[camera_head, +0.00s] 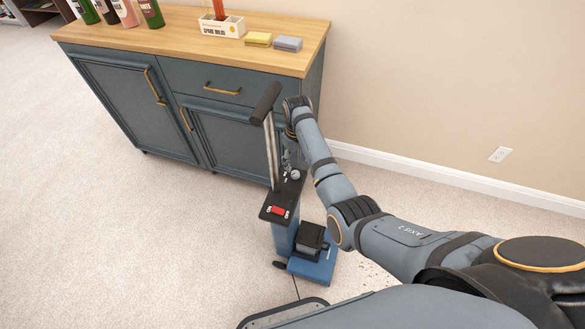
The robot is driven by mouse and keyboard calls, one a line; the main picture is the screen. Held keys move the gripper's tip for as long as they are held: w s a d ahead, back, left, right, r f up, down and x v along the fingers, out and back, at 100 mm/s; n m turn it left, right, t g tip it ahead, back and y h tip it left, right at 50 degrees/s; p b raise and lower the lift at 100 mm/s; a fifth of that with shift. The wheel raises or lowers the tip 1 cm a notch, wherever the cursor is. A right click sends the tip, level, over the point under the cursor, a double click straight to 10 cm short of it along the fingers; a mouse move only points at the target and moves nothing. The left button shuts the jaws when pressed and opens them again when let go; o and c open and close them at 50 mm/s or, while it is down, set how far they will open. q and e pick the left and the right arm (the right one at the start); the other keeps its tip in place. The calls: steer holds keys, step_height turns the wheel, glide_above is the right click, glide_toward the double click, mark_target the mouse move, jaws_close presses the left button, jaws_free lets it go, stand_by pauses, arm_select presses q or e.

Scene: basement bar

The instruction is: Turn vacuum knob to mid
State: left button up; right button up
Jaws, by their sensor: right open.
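The blue upright vacuum (283,238) stands on the carpet in front of the cabinet, with a dark slanted handle grip on a silver pole. Its black top panel (270,205) carries a red switch (278,210). A small round silver knob (295,174) sits at the panel's far end. My right arm reaches in from the right and bends down behind the pole. My right gripper (288,163) is open, just beyond and close to the knob; whether they touch is unclear. The pole partly hides it. My left gripper is not in view.
A blue-grey cabinet (190,85) with a wooden top stands close behind the vacuum. Bottles, a white box (222,27), a yellow sponge (258,39) and a grey sponge (288,44) are on it. Carpet at left is clear. Debris lies on the carpet right of the vacuum base.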

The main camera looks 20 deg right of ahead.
mark_target(295, 173)
step_height(295, 173, down, 5)
steer(key=shift+w+a+f+b, duration=0.1)
steer(key=shift+b, duration=0.35)
steer(key=shift+f, duration=0.55)
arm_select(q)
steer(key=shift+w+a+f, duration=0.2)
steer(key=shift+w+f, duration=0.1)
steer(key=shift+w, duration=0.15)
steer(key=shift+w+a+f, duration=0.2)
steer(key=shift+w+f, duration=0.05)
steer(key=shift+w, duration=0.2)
